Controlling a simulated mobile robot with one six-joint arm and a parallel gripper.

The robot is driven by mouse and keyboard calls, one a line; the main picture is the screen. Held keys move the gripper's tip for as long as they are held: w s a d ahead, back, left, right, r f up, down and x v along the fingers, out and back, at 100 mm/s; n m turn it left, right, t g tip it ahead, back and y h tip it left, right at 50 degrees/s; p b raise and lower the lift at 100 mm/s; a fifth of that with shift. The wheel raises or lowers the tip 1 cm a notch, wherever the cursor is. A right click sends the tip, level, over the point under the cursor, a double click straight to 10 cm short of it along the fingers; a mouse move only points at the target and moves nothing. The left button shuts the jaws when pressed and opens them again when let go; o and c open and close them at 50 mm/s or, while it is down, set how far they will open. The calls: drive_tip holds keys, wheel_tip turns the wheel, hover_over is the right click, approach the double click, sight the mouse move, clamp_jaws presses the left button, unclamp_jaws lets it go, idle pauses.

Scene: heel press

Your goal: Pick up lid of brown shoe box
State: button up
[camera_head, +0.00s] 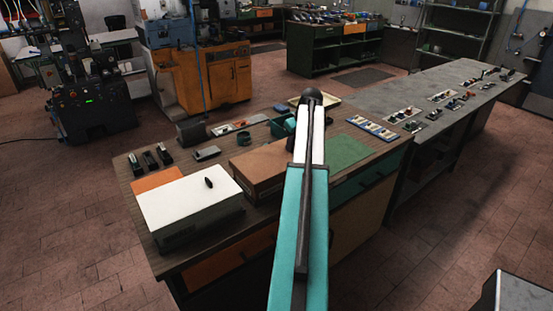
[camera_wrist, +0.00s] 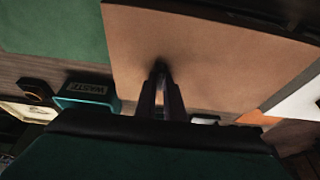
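The brown shoe box (camera_head: 262,165) sits on the wooden bench in the head view, partly hidden on its right by my arm. Its flat brown lid (camera_wrist: 215,55) fills the upper middle of the wrist view. My gripper (camera_wrist: 160,75) points at the lid near its edge, with a dark shadow at the fingertips. Its fingers look close together, but I cannot tell whether a gap is left between them or whether they touch the lid. The gripper is hidden in the head view.
A white-topped box (camera_head: 190,200) with a small dark item on top stands left of the brown box. A green mat (camera_head: 347,152) lies right of it. A teal bin marked WASTE (camera_wrist: 88,92) and other small items are nearby. A grey table (camera_head: 400,100) adjoins at right.

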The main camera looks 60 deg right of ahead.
drive_tip(key=shift+r, duration=0.1)
clamp_jaws()
drive_tip(key=shift+r+b, duration=1)
drive_tip(key=shift+r, duration=0.45)
drive_tip(key=shift+s+r, duration=0.15)
drive_tip(key=shift+s, duration=0.1)
drive_tip(key=s+a+b, duration=0.2)
drive_tip(key=s+a, duration=0.1)
drive_tip(key=s, duration=0.4)
drive_tip(key=s+a+r+b, duration=0.1)
drive_tip(key=s+a+b, duration=0.2)
drive_tip(key=s, duration=0.4)
drive_tip(key=shift+a+r, duration=0.3)
drive_tip(key=shift+r+p, duration=0.3)
drive_tip(key=shift+p, duration=0.15)
